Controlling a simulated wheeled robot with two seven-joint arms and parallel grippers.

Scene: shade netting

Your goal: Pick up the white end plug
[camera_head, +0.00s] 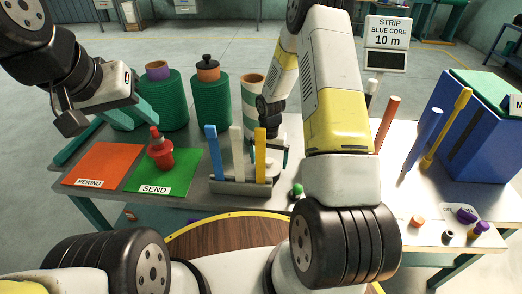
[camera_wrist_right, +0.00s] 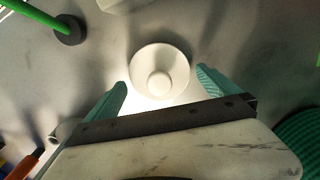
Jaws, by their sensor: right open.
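The white end plug (camera_wrist_right: 160,72) shows in the right wrist view as a round white disc with a raised knob at its centre. It stands on the grey table top between the fingers of my right gripper (camera_wrist_right: 163,88). These teal fingers are open, one on each side, with no clear contact. In the head view I cannot make out the plug beside my right arm and gripper. My left gripper (camera_head: 135,116) is over the left of the table, near the green reels; its finger gap is unclear.
A rack with blue, white and yellow bars (camera_head: 237,188) stands in front of the striped reel (camera_head: 250,88). A blue bin (camera_head: 465,135) is at the right.

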